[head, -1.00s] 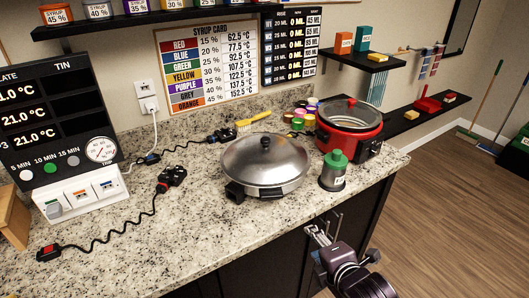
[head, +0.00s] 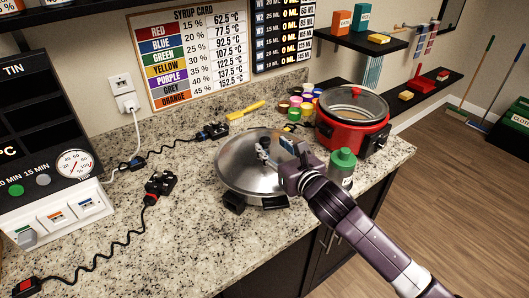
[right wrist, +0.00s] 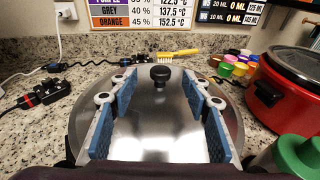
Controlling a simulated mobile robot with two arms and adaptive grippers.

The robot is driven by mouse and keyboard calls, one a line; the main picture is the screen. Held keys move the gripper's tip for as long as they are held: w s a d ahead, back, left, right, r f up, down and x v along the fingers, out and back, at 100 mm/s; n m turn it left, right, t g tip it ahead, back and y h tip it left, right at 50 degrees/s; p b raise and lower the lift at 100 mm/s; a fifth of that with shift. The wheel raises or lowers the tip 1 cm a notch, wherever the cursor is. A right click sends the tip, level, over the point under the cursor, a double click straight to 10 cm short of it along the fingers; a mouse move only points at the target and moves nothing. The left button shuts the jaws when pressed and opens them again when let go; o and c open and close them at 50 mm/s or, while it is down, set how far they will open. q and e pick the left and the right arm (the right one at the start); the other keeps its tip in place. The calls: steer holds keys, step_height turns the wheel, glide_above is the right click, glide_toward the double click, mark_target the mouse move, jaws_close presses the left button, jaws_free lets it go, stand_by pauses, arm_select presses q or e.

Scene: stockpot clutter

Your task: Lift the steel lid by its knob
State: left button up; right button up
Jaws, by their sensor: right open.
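The steel lid (head: 240,175) is a round, shiny dome on a wide pan with black handles on the counter. In the head view the knob is partly hidden by my right gripper (head: 275,150). This gripper reaches in over the lid from the right. No contact with the knob is visible. My left gripper is not in view.
A red cooker (head: 352,122) stands at the back right. A green-topped canister (head: 342,165) is close beside my right gripper. Several small coloured pots (head: 296,104) and a yellow brush (head: 246,111) lie behind the lid. Black cable connectors (head: 160,184) lie left of it.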

mark_target(267, 141)
steer(key=shift+w+a, duration=0.1)
steer(key=shift+w, duration=0.1)
steer(key=shift+w+a+f, duration=0.1)
steer(key=shift+w+a, duration=0.1)
steer(key=shift+w, duration=0.1)
steer(key=p+x, duration=0.2)
steer(key=x, duration=0.2)
steer(key=shift+w+f, duration=0.25)
steer(key=shift+w, duration=0.1)
steer(key=shift+s, duration=0.1)
steer(key=c, duration=0.5)
jaws_close()
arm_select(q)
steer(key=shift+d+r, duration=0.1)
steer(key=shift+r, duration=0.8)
